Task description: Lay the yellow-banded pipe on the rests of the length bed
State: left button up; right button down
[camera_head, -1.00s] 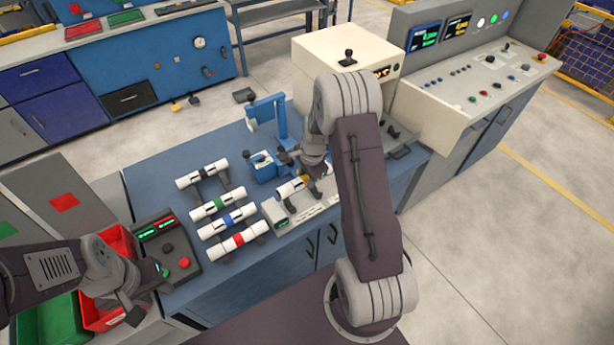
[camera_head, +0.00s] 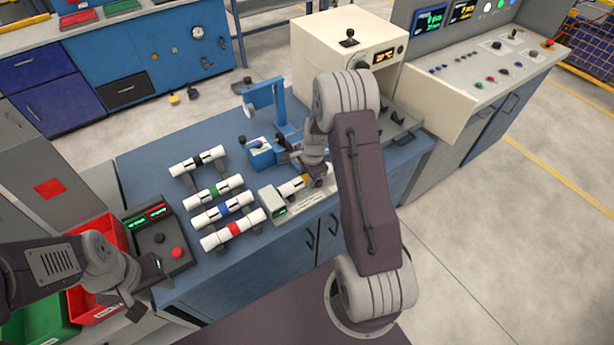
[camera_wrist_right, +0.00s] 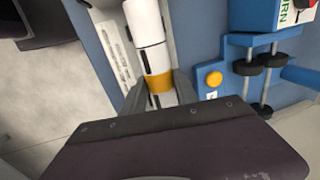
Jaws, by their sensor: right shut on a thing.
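The yellow-banded pipe (camera_head: 288,189) is white with dark marks and lies roughly level at the length bed (camera_head: 273,203), a pale unit with a small display. My right gripper (camera_head: 306,178) is shut on the pipe at its yellow band. In the right wrist view the fingers (camera_wrist_right: 162,90) straddle the yellow band (camera_wrist_right: 159,82), and the white pipe (camera_wrist_right: 147,30) runs up the picture. The bed's rests are mostly hidden, so I cannot tell whether the pipe touches them. My left gripper (camera_head: 146,284) hangs at the lower left, away from the pipe; its opening is unclear.
Several white pipes with black, green, blue and red (camera_head: 234,230) bands lie on a rack left of the bed. A blue device (camera_head: 262,155) stands close behind the bed. A control box (camera_head: 160,240) and red bin (camera_head: 108,240) are at left.

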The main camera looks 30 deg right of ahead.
jog(key=shift+f+b, duration=0.3)
jog(key=shift+f, duration=0.2)
dwell(0.3)
jog(key=c, duration=0.9)
grip_release()
jog(key=shift+o, duration=0.2)
notch_tip(320, 180, up, 9)
jog(key=s, duration=0.1)
jog(key=shift+s, duration=0.35)
